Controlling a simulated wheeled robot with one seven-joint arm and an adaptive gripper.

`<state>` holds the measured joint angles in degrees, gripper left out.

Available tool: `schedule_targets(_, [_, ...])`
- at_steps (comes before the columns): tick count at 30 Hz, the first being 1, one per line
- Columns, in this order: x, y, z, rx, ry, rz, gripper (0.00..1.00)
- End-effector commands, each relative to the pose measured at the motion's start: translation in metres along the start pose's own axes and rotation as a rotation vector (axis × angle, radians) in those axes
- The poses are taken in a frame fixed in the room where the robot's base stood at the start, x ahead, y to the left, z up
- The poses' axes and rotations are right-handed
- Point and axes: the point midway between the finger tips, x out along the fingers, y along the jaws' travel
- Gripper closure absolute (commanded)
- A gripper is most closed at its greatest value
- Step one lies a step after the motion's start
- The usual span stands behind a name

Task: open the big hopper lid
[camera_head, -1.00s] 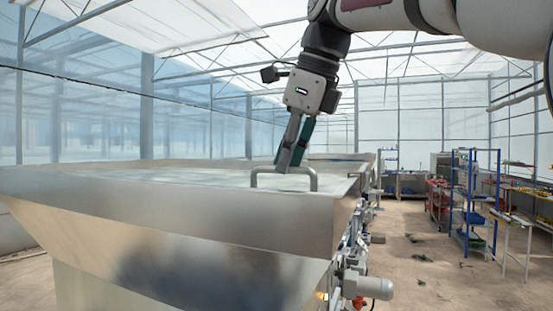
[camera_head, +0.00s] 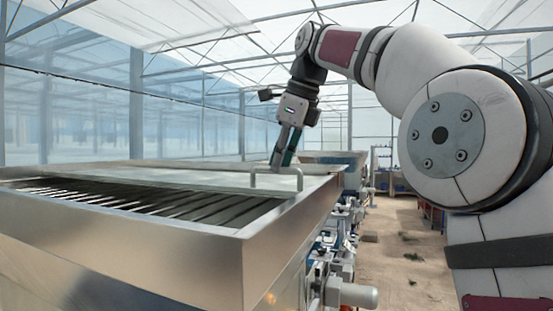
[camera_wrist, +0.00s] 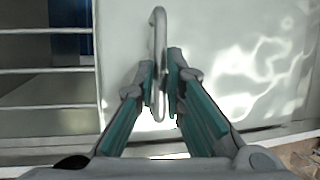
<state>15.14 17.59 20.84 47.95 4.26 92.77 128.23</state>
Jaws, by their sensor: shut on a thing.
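The big hopper (camera_head: 200,255) is a wide metal box in the head view. Its flat metal lid (camera_head: 180,177) covers the far part of the top, and the near part is open, showing a grate of dark slats (camera_head: 150,203). A bent bar handle (camera_head: 277,172) stands on the lid near its right end. My gripper (camera_head: 281,163) reaches down from above and is shut on the handle. In the wrist view the two fingers (camera_wrist: 160,100) stand on either side of the handle bar (camera_wrist: 159,60), with the lid (camera_wrist: 230,60) behind.
The grate bars (camera_wrist: 45,70) show at the left of the wrist view. Machine parts with a motor (camera_head: 350,294) line the hopper's right side. Floor (camera_head: 400,245) lies open to the right, partly behind my arm.

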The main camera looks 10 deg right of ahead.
Motion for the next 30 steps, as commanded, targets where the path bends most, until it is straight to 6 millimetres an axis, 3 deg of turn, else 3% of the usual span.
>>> schedule_targets(11, [0.000, -0.002, 0.000, 0.001, 0.000, -0.001, 1.00])
schedule_targets(12, [0.000, -0.001, 0.000, 0.001, 0.000, -0.001, 0.85])
schedule_targets(14, [0.000, -0.001, 0.000, 0.001, 0.000, -0.001, 0.71])
schedule_targets(15, [0.000, -0.001, 0.000, 0.001, 0.000, -0.001, 0.69])
schedule_targets(25, [-0.002, -0.002, 0.000, 0.000, -0.001, -0.001, 0.69])
schedule_targets(30, [-0.015, -0.002, 0.001, 0.000, -0.002, -0.002, 0.69])
